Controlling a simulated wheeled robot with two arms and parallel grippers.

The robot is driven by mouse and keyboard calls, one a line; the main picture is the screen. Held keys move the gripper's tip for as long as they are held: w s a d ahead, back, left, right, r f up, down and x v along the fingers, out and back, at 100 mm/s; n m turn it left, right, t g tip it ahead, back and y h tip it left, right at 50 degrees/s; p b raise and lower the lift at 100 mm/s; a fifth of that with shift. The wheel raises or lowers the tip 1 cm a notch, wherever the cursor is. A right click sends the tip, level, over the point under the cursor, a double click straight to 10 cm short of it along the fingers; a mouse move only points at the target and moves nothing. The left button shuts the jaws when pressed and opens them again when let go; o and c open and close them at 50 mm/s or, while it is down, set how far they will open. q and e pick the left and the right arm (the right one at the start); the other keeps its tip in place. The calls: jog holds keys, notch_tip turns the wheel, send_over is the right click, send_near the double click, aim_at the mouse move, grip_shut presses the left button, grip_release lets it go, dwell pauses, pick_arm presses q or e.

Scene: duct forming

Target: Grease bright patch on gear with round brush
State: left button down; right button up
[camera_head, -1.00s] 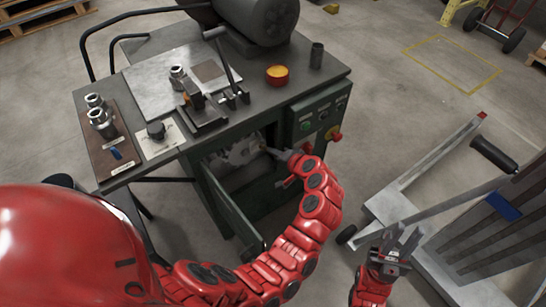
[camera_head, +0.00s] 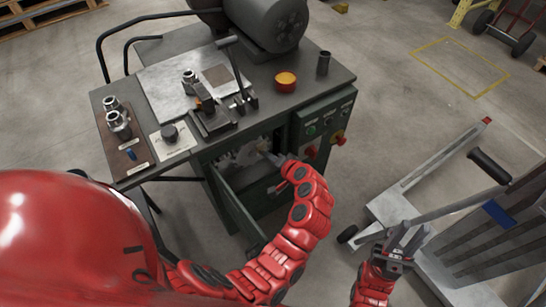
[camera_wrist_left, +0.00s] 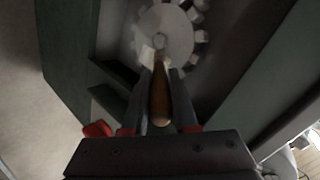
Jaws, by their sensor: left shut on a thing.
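The toothed metal gear (camera_wrist_left: 180,28) is inside the machine housing, at the top of the left wrist view. In the head view it (camera_head: 246,152) shows only partly behind the housing opening. My left gripper (camera_wrist_left: 160,80) is shut on the round brush (camera_wrist_left: 160,98), whose brown handle lies between the fingers. The brush's far end points at the gear and overlaps its face; I cannot tell whether it touches. A pale patch (camera_wrist_left: 147,54) shows near the brush end, blurred. In the head view my left gripper (camera_head: 270,158) reaches into the opening. My right gripper (camera_head: 408,238) is open and empty.
An orange-topped tin (camera_head: 286,82) and a dark cup (camera_head: 323,63) stand on the bench top (camera_head: 265,105). A green door (camera_head: 236,208) hangs open below it. Control buttons (camera_head: 311,131) are beside the opening. A grey lift cart (camera_head: 400,205) stands at right.

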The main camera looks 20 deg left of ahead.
pick_arm(q)
jog(key=w+d+b, duration=0.2)
jog(key=w, duration=0.1)
jog(key=shift+w+d+r, duration=0.1)
jog(key=shift+w+d, duration=0.05)
dwell(0.4)
jog(key=s+d, duration=0.3)
jog(key=d, duration=0.1)
jog(key=shift+s+d, duration=0.35)
jog(key=shift+d, duration=0.05)
jog(key=shift+s+d+p, duration=0.3)
jog(key=shift+s+d, duration=0.65)
jog(key=shift+d, duration=0.2)
